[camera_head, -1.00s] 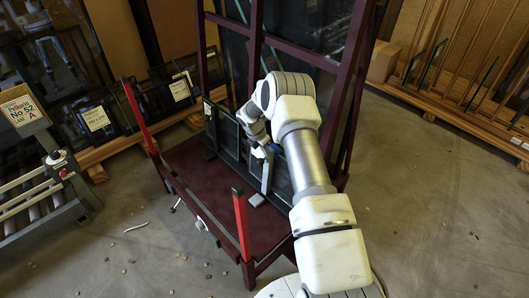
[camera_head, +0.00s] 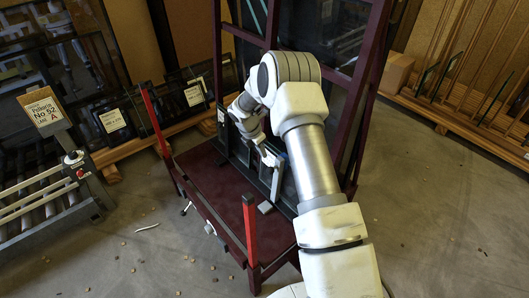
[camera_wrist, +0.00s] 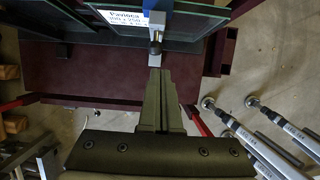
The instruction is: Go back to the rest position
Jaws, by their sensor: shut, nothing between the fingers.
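My gripper (camera_head: 270,157) is at the middle of the head view, over the dark red glass trolley (camera_head: 215,185) and in front of its leaning frame (camera_head: 347,105). In the wrist view my gripper's fingers (camera_wrist: 160,75) are together with nothing between them. Beyond their tips stands a grey post with a dark knob and a blue part (camera_wrist: 157,18). Small framed glass panes (camera_wrist: 196,22) stand on both sides of it, one with a white label (camera_wrist: 130,17). I cannot tell whether the fingertips touch the knob.
Two red posts (camera_head: 250,228) rise from the trolley's front edge. A roller conveyor (camera_head: 45,195) with a sign (camera_head: 44,108) is at the left. A wooden rack (camera_head: 470,128) with upright rods is at the right. The floor (camera_head: 440,230) at the right is mostly clear.

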